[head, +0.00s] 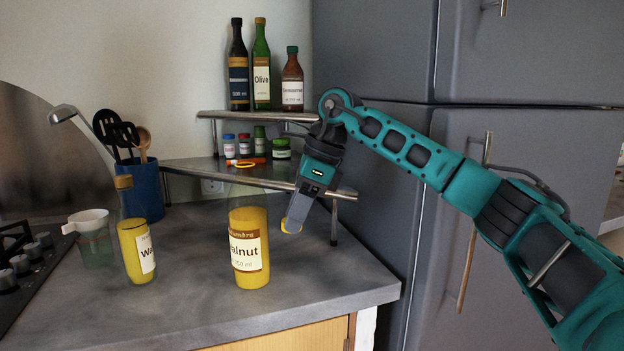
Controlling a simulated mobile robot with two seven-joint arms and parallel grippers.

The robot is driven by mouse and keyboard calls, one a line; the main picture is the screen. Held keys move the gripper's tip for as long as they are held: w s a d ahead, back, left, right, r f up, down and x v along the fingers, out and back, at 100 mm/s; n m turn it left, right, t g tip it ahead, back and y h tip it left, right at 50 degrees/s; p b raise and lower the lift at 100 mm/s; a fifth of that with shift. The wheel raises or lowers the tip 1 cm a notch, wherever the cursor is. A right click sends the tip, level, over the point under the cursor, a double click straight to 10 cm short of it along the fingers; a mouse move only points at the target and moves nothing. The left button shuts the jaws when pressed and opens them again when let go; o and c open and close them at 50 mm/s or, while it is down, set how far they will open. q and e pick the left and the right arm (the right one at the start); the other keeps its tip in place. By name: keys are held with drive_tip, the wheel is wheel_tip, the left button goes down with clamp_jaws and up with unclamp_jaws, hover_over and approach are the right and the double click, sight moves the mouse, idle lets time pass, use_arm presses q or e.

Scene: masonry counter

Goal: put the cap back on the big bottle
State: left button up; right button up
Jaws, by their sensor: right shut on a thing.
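The big bottle (249,255) stands upright on the grey counter. It is clear glass with yellow liquid and a label reading "Walnut". No cap shows on it, and its clear neck is hard to make out against the shelf behind. My right gripper (294,217) is to the right of the bottle, pointing down and apart from it. It is shut on a small yellow cap (291,227), held at its fingertips and mostly hidden by them. My left gripper is out of view.
A two-tier shelf (205,172) behind holds jars and tall bottles. The front right counter is clear.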

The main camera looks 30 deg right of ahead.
drive_tip(key=s+a+f+n+g+h, duration=0.1)
drive_tip(key=s+a+f+n+g, duration=0.1)
drive_tip(key=n, duration=0.6)
drive_tip(key=s+a+f+n+g+h, duration=0.1)
drive_tip(key=s+a+f+n+g, duration=0.1)
drive_tip(key=s+a+f+n, duration=0.3)
drive_tip(key=s+a+f+n+g+h, duration=0.1)
drive_tip(key=s+a+f+n+g, duration=0.2)
drive_tip(key=f+n, duration=0.7)
drive_tip(key=shift+s+a+f+n+h, duration=0.15)
drive_tip(key=shift+s+a+n+h, duration=0.15)
drive_tip(key=shift+s, duration=0.95)
drive_tip(key=shift+s+f+n, duration=0.25)
drive_tip(key=shift+s+n, duration=0.05)
drive_tip(key=shift+n, duration=0.1)
